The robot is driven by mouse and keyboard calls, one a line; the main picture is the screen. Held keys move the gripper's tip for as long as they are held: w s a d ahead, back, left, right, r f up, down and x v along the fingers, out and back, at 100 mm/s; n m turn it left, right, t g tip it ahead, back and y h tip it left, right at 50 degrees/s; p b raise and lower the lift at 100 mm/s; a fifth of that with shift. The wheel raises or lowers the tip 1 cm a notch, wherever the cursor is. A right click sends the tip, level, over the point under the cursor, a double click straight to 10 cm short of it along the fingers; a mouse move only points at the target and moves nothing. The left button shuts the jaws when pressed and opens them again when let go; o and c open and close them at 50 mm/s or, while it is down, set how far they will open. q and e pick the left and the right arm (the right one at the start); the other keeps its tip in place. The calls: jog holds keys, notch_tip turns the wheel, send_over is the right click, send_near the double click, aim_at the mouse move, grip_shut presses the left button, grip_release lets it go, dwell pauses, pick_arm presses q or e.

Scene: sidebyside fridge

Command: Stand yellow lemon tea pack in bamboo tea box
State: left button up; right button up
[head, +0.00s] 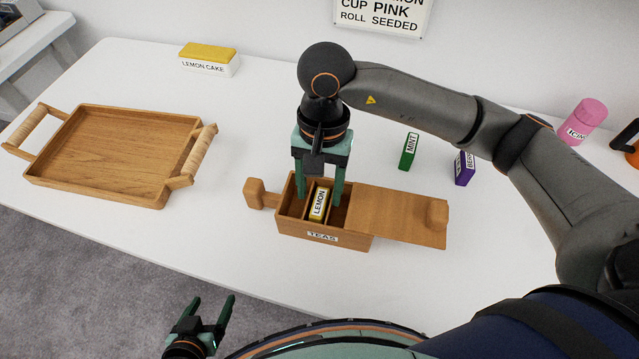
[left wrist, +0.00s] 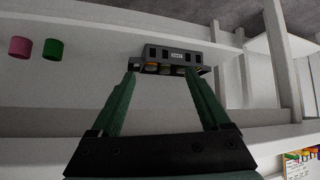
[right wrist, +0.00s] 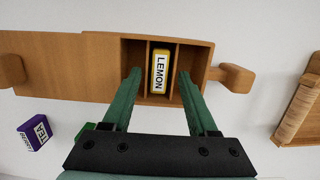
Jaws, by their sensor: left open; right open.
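The yellow lemon tea pack (head: 318,204), with its white LEMON label up, stands in the middle compartment of the bamboo tea box (head: 291,227). In the right wrist view the pack (right wrist: 160,72) sits between two dividers of the box (right wrist: 96,66), and the side compartments look empty. My right gripper (head: 319,195) is open over the box, its fingers on either side of the pack with gaps to it. My left gripper (head: 212,299) is open and empty, low in front of the table.
The box's lid (head: 395,212) reaches out to the right. A green MINT pack (head: 408,152) and a purple pack (head: 464,168) stand behind it. A wooden tray (head: 115,150) lies left, with a lemon cake box (head: 208,58) behind. The table's front left is clear.

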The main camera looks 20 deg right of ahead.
aim_at(321, 195)
notch_tip(321, 195, up, 12)
jog(key=w+d, duration=0.1)
jog(key=shift+w+r, duration=0.25)
jog(key=shift+a, duration=0.1)
